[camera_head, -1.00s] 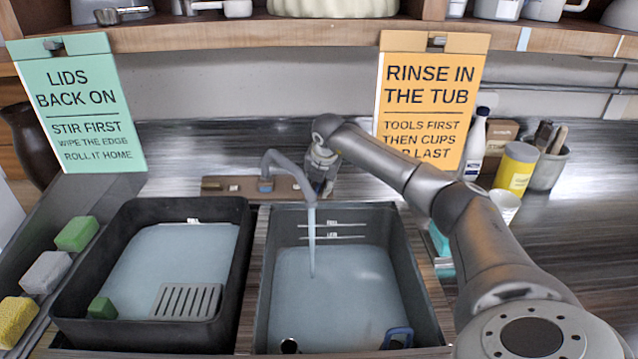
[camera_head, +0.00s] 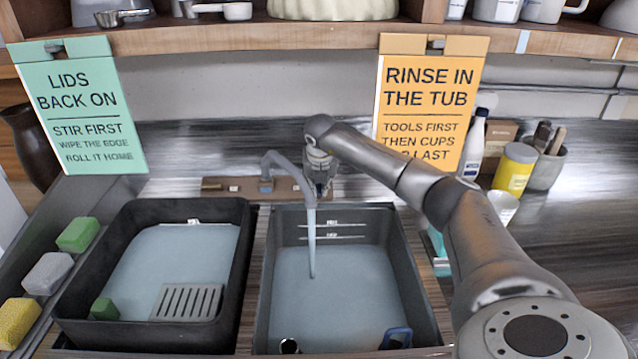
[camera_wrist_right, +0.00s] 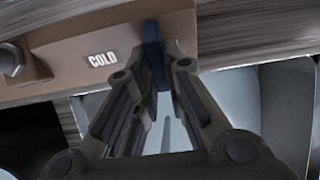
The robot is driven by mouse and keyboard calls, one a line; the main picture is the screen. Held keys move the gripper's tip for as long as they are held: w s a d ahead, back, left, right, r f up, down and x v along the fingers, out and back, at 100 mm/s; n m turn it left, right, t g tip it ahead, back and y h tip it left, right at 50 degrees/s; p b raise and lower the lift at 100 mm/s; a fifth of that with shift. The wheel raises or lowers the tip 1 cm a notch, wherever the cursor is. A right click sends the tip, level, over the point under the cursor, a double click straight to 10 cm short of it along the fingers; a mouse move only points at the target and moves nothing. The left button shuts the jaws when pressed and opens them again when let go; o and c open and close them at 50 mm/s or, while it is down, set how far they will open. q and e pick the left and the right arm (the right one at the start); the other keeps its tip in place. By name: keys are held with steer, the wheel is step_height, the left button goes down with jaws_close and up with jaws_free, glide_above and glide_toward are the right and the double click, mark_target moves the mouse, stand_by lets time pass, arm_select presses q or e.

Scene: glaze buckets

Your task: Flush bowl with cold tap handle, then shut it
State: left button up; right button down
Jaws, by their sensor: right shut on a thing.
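The grey tap spout (camera_head: 283,164) rises from a brown base, and a stream of water (camera_head: 311,245) runs from it into the right basin (camera_head: 412,255). The basin holds pale blue water with level marks on its back wall. My right gripper (camera_head: 318,190) is at the right end of the tap base. In the right wrist view, its fingers (camera_wrist_right: 165,72) are shut on a dark blue tap handle (camera_wrist_right: 152,45), beside the word COLD on the brown base (camera_wrist_right: 75,45). My fingers hide part of the handle. My left gripper is not in view.
The black left tub (camera_head: 65,290) holds water, a green sponge (camera_head: 104,309) and a slotted grey plate (camera_head: 187,301). A blue-handled thing (camera_head: 397,337) is in the right basin. Bottles and a brush pot (camera_head: 546,168) stand at the right. Signs hang from the shelf above.

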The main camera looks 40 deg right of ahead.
steer(key=c, duration=1.5)
jaws_free()
steer(key=v, duration=1.2)
